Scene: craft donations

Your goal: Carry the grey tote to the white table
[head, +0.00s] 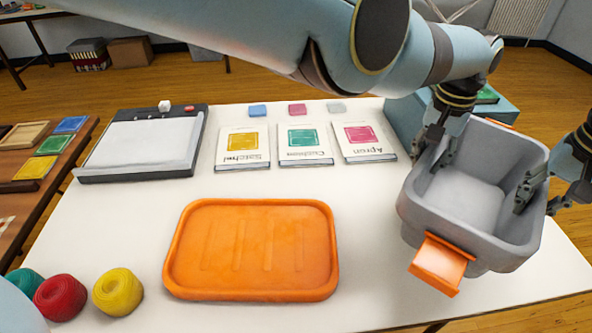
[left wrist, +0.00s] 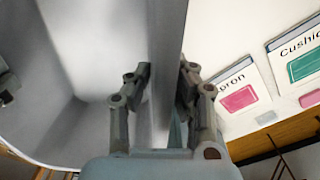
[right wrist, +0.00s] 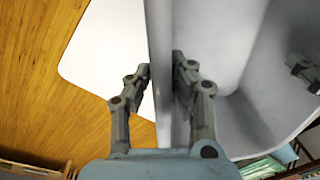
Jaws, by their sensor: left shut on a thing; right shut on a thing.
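The grey tote (head: 428,215) is at the right end of the white table (head: 375,255) in the head view. It is empty inside, and an orange tag (head: 440,262) shows on its near side. Whether its base touches the tabletop cannot be told. My left gripper (head: 432,152) is shut on the tote's left wall; the left wrist view shows its fingers (left wrist: 164,85) on both sides of that wall. My right gripper (head: 532,187) is shut on the right wall, as the right wrist view also shows (right wrist: 162,80).
An orange tray (head: 250,290) lies mid-table. Pattern booklets (head: 243,148), a black-framed board (head: 145,142) and yarn balls (head: 118,291) also lie there. A teal box (head: 405,112) stands behind the tote. Bare tabletop lies between tray and tote.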

